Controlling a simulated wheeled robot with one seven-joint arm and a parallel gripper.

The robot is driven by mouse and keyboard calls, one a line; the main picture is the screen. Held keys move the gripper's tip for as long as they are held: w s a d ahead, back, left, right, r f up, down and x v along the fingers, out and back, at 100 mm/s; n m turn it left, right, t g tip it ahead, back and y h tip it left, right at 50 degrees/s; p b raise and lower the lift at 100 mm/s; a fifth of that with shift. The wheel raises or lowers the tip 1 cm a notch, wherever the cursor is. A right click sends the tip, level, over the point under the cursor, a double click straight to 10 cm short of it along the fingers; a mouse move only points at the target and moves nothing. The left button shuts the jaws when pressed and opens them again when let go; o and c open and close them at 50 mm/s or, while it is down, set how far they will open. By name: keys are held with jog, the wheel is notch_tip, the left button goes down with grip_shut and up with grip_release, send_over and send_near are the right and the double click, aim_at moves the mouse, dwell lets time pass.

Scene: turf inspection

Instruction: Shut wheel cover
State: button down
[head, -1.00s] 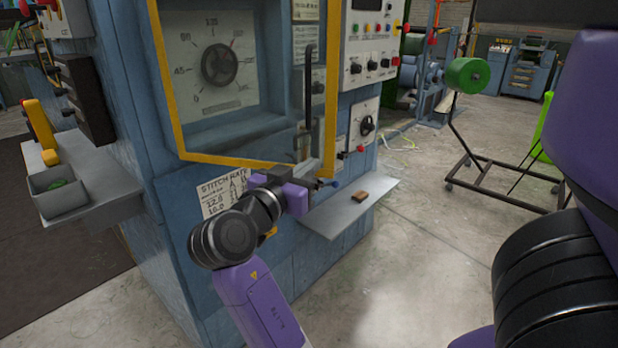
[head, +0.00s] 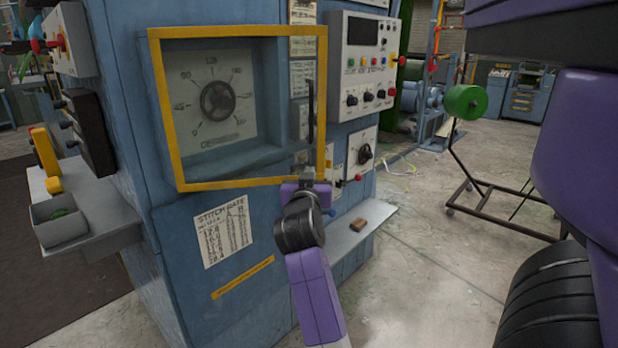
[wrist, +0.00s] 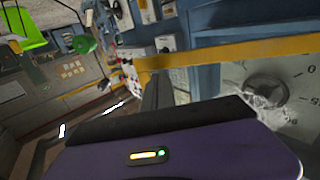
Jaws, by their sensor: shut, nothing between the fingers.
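The wheel cover (head: 237,187) is a clear pane in a yellow frame, standing in front of the round dial wheel (head: 218,101) on the blue machine. Its right side overlaps the panel right of the recess, so it seems to stand a little off the machine face. My gripper (head: 308,174) is shut and empty at the frame's lower right corner; I cannot tell whether it touches. In the wrist view the yellow frame (wrist: 230,52) runs just beyond my fingers (wrist: 152,92), and the wheel (wrist: 266,88) shows at the right.
A grey shelf (head: 352,238) with a small brown block (head: 358,224) juts out right of my arm. A control box (head: 366,60) with buttons is at the upper right. A grey bin (head: 62,222) sits on the left ledge. Open floor lies to the right, with a green spool (head: 464,102) on a stand.

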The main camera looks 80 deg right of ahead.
jog(key=w+d+n+t+y, duration=0.1)
jog(key=w+d+n+t, duration=0.2)
jog(key=w+d, duration=1)
jog(key=shift+w+d+r+t+b, duration=0.35)
jog(key=shift+d+t, duration=0.35)
jog(key=shift+d, duration=1.1)
jog(key=shift+a, duration=0.1)
jog(key=v, duration=0.7)
jog(key=shift+s+a+f+b, duration=0.2)
jog(key=shift+s+f+b, duration=0.05)
jog(key=shift+s+b, duration=0.25)
